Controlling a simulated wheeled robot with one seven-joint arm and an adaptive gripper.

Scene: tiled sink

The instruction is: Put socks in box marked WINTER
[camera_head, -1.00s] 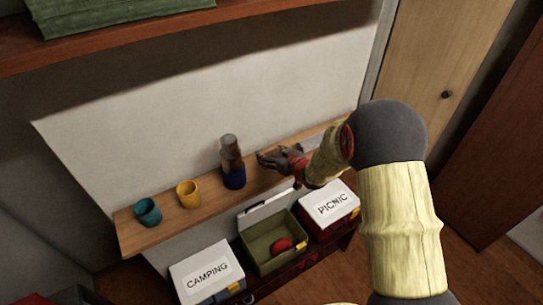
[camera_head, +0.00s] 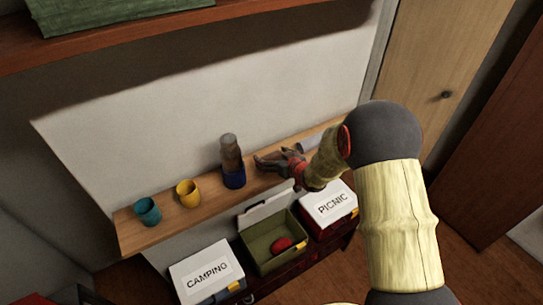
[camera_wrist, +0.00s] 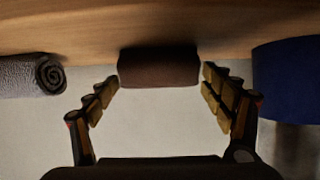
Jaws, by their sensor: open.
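My gripper (camera_head: 268,163) is open above the wooden shelf, right of a dark blue cup (camera_head: 234,179). In the wrist view a dark brown roll (camera_wrist: 158,67), perhaps rolled socks, lies on the shelf beyond and between the spread fingers (camera_wrist: 160,90); no grip shows. In the head view I cannot make this roll out near my gripper. A grey roll (camera_wrist: 30,75) lies left in the wrist view; it also shows in the head view (camera_head: 311,142). An open green box (camera_head: 261,248) holds a red item (camera_head: 282,244). No WINTER label is readable.
A closed box marked CAMPING (camera_head: 207,273) and one marked PICNIC (camera_head: 331,206) flank the open box. Teal (camera_head: 147,211) and yellow (camera_head: 188,193) cups stand left on the shelf (camera_head: 212,197). An upper shelf (camera_head: 110,52) overhangs.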

